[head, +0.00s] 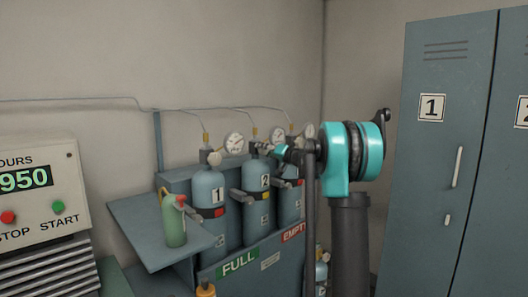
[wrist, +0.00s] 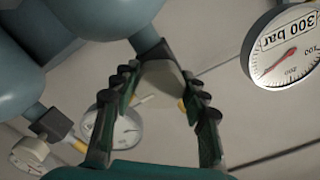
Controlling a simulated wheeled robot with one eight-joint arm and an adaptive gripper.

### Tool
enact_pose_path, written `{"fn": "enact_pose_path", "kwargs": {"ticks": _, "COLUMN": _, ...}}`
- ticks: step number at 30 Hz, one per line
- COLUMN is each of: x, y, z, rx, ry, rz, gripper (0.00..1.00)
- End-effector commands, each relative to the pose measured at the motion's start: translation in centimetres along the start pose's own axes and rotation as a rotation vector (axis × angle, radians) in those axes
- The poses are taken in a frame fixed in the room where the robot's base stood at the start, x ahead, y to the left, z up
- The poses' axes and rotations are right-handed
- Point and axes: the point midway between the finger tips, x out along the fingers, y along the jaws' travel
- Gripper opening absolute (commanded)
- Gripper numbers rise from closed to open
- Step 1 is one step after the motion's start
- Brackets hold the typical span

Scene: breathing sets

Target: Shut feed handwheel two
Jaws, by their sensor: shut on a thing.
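Cylinder two (head: 257,190) stands upright in the middle of a rack, marked "2". My gripper (head: 264,148) reaches in from the right at the top of this cylinder, at its valve. In the wrist view, my gripper (wrist: 152,66) has its two fingers on either side of a pale grey handwheel (wrist: 163,82), and is shut on it. The cylinder neck shows just beyond the fingertips. In the head view the gripper hides most of this handwheel, so how far it is turned cannot be told.
Cylinder one (head: 207,196) with its pale handwheel (head: 214,158) stands to the left, cylinder three (head: 290,200) to the right. Gauges sit close by, one (wrist: 285,48) marked "300 bar". A green bottle (head: 175,222) stands on a side shelf. Lockers (head: 440,160) stand at right.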

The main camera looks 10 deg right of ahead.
Motion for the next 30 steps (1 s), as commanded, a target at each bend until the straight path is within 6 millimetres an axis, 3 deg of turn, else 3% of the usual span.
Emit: {"fn": "enact_pose_path", "kwargs": {"ticks": 30, "x": -0.06, "y": -0.03, "z": 0.06, "rx": 0.963, "ry": -0.001, "rz": 0.001, "gripper": 0.15}}
